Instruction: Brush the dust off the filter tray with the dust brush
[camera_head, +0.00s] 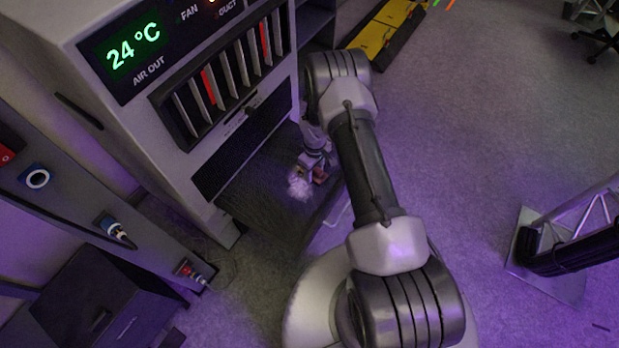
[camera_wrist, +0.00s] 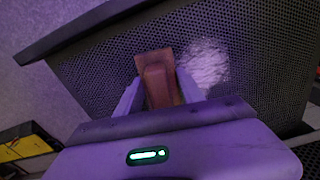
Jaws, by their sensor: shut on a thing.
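The filter tray (camera_head: 262,183) is a dark mesh panel sticking out from the lower front of the grey cabinet. It fills much of the wrist view (camera_wrist: 265,50). A pale patch of dust (camera_head: 299,187) lies on the mesh; in the wrist view the dust (camera_wrist: 204,62) is just right of the brush. My gripper (camera_head: 313,170) is over the tray, shut on the dust brush (camera_wrist: 158,80), whose brown wooden body shows between the two fingers (camera_wrist: 160,95). The brush (camera_head: 320,175) is small in the head view. Its bristles are hidden, and I cannot tell whether it touches the mesh.
The grey cabinet (camera_head: 130,110) with a lit "24 °C" display (camera_head: 120,50) stands left of my arm. A panel with sockets (camera_head: 80,200) is at the left. A yellow-and-black case (camera_head: 385,30) lies at the back. A truss base (camera_head: 545,255) stands right. Carpet (camera_head: 480,120) between is clear.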

